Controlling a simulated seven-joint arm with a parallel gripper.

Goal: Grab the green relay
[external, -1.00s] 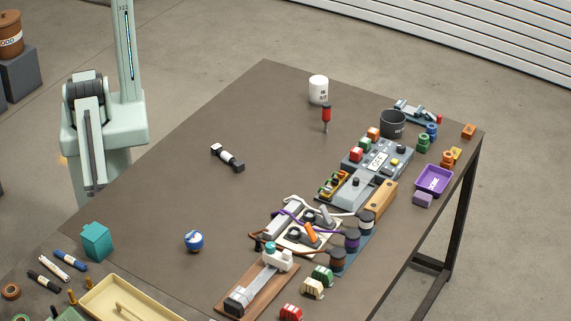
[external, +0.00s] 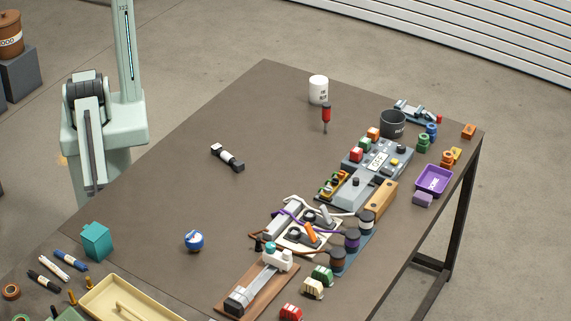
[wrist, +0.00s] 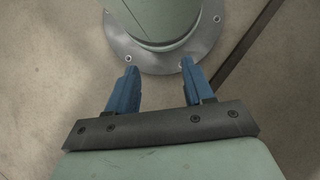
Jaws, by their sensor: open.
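A small green block with pale markings (external: 322,275), which looks like a relay, sits near the front right edge of the table, beside a cream block (external: 313,288). Another small green block (external: 363,143) sits between a red and an orange one by the grey panel; I cannot tell for certain which is the relay. My gripper (wrist: 159,82) shows in the wrist view with its two blue fingers apart and nothing between them. It points down at the floor and my own base, away from these blocks. I cannot make it out in the external view.
A red block (external: 291,312) lies near the cream one. A wooden board with a clamp-like device (external: 262,280) and a cable-crossed fixture (external: 300,232) stand left of the front green block. A purple tray (external: 434,180) is at the right edge. The table's middle left is mostly clear.

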